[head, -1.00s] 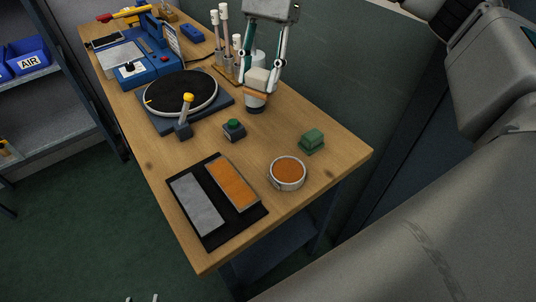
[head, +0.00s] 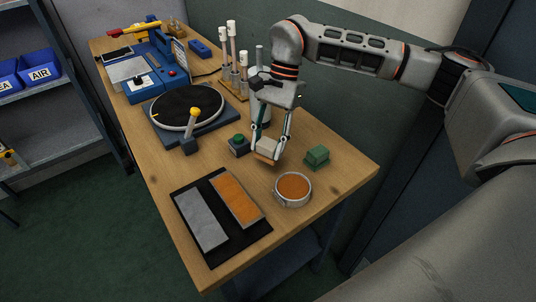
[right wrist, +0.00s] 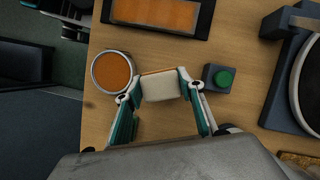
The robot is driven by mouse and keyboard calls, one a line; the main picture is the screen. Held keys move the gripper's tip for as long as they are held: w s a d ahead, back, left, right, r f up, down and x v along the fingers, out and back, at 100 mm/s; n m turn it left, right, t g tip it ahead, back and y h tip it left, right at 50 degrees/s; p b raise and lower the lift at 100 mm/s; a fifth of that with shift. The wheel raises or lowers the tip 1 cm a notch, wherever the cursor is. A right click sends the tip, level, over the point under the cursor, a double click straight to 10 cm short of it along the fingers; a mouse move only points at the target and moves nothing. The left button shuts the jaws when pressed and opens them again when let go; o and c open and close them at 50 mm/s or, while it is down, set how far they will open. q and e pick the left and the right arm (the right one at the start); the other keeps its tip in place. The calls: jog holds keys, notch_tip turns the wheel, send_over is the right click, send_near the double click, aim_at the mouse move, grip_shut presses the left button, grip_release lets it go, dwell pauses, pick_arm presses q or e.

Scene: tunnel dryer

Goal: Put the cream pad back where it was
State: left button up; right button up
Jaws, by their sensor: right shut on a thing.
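The cream pad (head: 266,149), a block with a thin orange-brown underside, is between the fingers of my right gripper (head: 268,152). In the right wrist view the cream pad (right wrist: 160,87) is held across the two fingertips. In the head view it appears over the wooden table, between the green-button box and the green block; its exact height is unclear. A round metal dish with an orange surface (head: 293,189) stands nearer me, apart from the pad. My left gripper is outside the head view; what may be part of it shows at the right wrist view's top left corner.
A black mat (head: 223,249) carries a grey and an orange panel. The green-button box (head: 238,146) and green block (head: 317,156) stand near the pad. The turntable (head: 186,108), upright rods and blue machine (head: 163,82) fill the far side. Bare wood (head: 335,183) shows at right.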

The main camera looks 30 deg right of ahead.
aim_at(268, 155)
jog(key=shift+f, duration=2.1)
jog(key=o, duration=1.1)
jog(key=shift+f, duration=0.15)
jog(key=shift+c, duration=0.2)
jog(key=v, duration=1.2)
jog(key=shift+s, duration=0.1)
